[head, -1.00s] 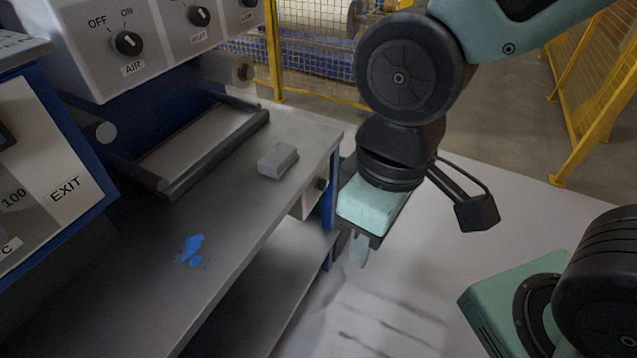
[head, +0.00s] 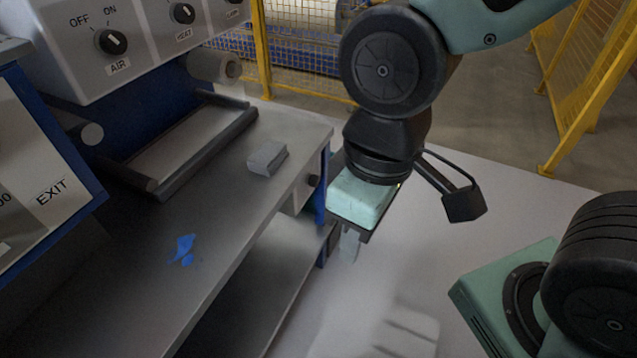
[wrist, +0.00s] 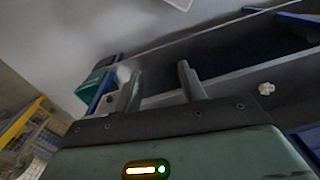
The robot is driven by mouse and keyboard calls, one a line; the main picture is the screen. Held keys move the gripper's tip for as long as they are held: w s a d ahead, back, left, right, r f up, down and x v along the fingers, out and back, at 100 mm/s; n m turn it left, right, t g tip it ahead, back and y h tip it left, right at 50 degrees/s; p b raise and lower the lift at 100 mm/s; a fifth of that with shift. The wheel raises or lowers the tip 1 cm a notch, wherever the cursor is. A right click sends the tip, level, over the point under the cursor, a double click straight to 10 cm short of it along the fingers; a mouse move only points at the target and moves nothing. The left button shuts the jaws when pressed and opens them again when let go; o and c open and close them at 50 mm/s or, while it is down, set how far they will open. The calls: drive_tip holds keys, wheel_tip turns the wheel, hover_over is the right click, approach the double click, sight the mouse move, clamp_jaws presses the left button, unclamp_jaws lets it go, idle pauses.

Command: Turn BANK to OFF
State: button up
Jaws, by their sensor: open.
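No label reading BANK is legible in these views. A small dark knob (head: 313,180) sits on a light box under the bench's right end; I cannot read its label or setting. My gripper (head: 349,246) hangs pointing down just right of that end, below the bench top and apart from the knob. In the wrist view its two fingers (wrist: 160,88) are spread with nothing between them. A pale round knob-like part (wrist: 266,88) shows there to the right of the fingers; I cannot tell which control it is.
The AIR knob (head: 112,41) and HEAT knob (head: 183,13) are on the upper grey panel. A grey block (head: 267,158) and blue smudge (head: 183,249) are on the bench top (head: 225,205). Yellow fencing (head: 590,100) stands behind.

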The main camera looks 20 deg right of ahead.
drive_tip(key=shift+o, duration=0.8)
drive_tip(key=w+d+f+t+b, duration=0.1)
drive_tip(key=w+f+t+b, duration=0.1)
drive_tip(key=w+f+b, duration=0.2)
drive_tip(key=w+d+f+t+y+b, duration=0.1)
drive_tip(key=w+f+b, duration=0.4)
drive_tip(key=w, duration=0.8)
wheel_tip(320, 180, down, 3)
drive_tip(key=shift+d+f+t+y, duration=0.1)
drive_tip(key=shift+d+t+y, duration=0.2)
drive_tip(key=shift+d+t, duration=0.45)
drive_tip(key=w+d+f+n+t+y+b, duration=0.15)
drive_tip(key=w+d+f+t+b, duration=0.3)
drive_tip(key=w+f+b, duration=0.5)
drive_tip(key=n+t+y+b, duration=0.2)
drive_tip(key=t+y+b, duration=0.2)
drive_tip(key=y+b, duration=0.55)
approach(318, 182)
drive_tip(key=b+x, duration=0.2)
drive_tip(key=x, duration=0.7)
drive_tip(key=shift+w+a+f+b, duration=0.15)
drive_tip(key=shift+w+b, duration=0.1)
drive_tip(key=shift+b, duration=0.15)
drive_tip(key=c, duration=1)
